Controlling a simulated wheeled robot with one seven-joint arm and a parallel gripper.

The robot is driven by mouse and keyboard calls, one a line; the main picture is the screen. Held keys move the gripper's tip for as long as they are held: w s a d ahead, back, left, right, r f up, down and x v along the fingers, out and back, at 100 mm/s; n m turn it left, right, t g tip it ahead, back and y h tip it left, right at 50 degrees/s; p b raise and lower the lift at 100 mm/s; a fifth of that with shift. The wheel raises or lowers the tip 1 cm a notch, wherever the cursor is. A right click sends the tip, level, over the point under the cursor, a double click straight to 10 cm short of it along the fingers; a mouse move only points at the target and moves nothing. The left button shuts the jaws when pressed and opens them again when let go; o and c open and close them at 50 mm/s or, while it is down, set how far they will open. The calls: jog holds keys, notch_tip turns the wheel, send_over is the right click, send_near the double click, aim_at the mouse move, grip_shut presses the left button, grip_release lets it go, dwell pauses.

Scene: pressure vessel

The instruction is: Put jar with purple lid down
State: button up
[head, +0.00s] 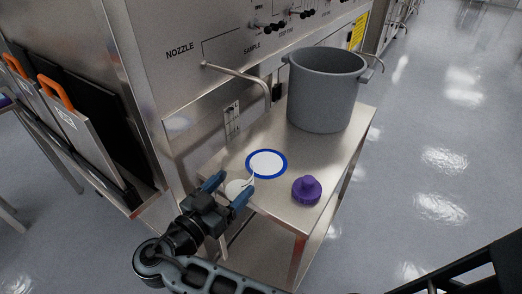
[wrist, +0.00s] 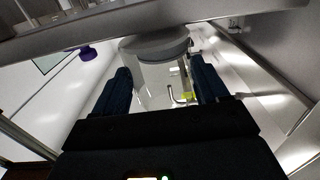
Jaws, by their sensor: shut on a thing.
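My gripper (head: 228,190) is shut on a pale, clear-walled jar (head: 237,187) at the table's near left corner. The jar also shows between the dark fingers in the wrist view (wrist: 156,77). No lid is seen on it. A purple lid with a knob (head: 306,190) rests on the steel table (head: 335,150), to the right of my gripper; it shows at upper left in the wrist view (wrist: 88,53). A white disc with a blue rim (head: 267,163) lies on the table just beyond the jar. I cannot tell whether the jar touches the table.
A large grey pot (head: 325,90) stands at the table's far end. A bent metal nozzle pipe (head: 240,77) reaches over the table from the steel cabinet (head: 180,80). Panels with orange handles (head: 55,92) stand at left. Open floor lies to the right.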

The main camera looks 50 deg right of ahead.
aim_at(246, 171)
jog(key=d+p, duration=0.2)
jog(key=d, duration=0.6)
jog(key=shift+w+d, duration=0.1)
jog(key=shift+w, duration=0.05)
jog(key=d+p, duration=0.1)
jog(key=d, duration=0.3)
jog(key=shift+r+p, duration=0.1)
jog(key=shift+p, duration=0.2)
jog(key=shift+f, duration=0.2)
jog(key=shift+f+b, duration=0.2)
jog(key=shift+b, duration=0.1)
jog(key=o, duration=1.2)
jog(key=shift+r, duration=0.15)
